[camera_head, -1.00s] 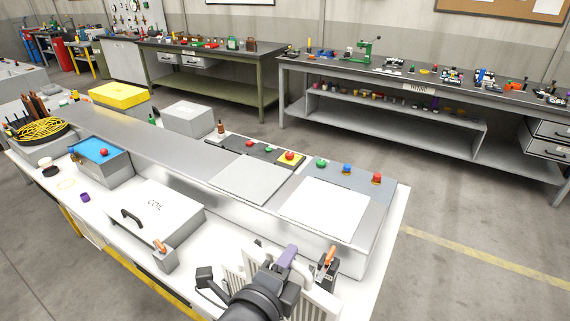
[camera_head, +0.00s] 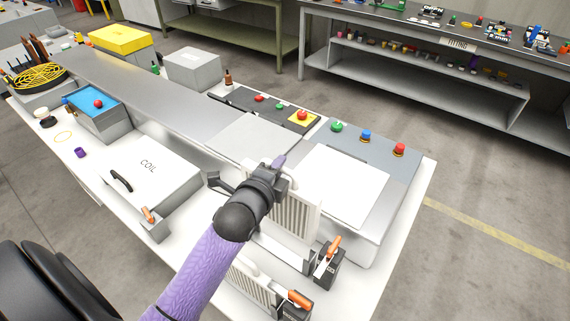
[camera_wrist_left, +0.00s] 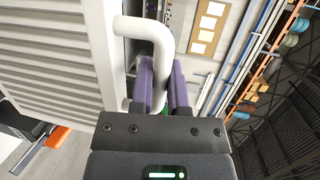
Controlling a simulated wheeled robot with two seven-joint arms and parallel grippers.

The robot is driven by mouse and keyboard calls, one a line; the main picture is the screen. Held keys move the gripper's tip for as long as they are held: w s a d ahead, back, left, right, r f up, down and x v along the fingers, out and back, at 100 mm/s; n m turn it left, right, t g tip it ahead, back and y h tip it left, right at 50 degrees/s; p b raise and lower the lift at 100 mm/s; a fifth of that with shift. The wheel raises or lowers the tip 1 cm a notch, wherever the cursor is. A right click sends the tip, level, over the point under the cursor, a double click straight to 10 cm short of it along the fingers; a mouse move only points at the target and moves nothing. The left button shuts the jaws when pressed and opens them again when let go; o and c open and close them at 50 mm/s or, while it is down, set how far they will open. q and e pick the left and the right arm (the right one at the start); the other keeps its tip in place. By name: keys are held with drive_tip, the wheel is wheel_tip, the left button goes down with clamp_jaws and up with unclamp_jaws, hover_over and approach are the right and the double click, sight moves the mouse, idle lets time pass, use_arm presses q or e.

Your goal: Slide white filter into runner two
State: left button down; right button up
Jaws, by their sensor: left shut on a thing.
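My left gripper (camera_head: 277,165) reaches over the bench from below, its purple fingers at the top of a white slatted filter (camera_head: 298,212). In the left wrist view the fingers (camera_wrist_left: 163,82) are shut around the bent white handle (camera_wrist_left: 158,38) of the white filter (camera_wrist_left: 50,60). The held filter looks upright, its lower edge close to a grey rail with a black end block and orange lever (camera_head: 333,246). I cannot tell whether it sits in that rail. A second white slatted filter (camera_head: 252,284) stands nearer, beside another orange lever (camera_head: 300,299). My right gripper is out of view.
A grey housing with a white top panel (camera_head: 345,185) stands just behind the held filter, with coloured buttons (camera_head: 366,135) along its back. A box marked COIL (camera_head: 150,165) and a blue-topped box (camera_head: 92,100) are to the left. The floor at right is clear.

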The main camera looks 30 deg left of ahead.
sight(298, 214)
use_arm(q)
drive_tip(key=shift+s+r, duration=0.15)
drive_tip(key=shift+p, duration=0.3)
wheel_tip(298, 214, down, 6)
drive_tip(key=b, duration=0.4)
drive_tip(key=shift+r, duration=0.1)
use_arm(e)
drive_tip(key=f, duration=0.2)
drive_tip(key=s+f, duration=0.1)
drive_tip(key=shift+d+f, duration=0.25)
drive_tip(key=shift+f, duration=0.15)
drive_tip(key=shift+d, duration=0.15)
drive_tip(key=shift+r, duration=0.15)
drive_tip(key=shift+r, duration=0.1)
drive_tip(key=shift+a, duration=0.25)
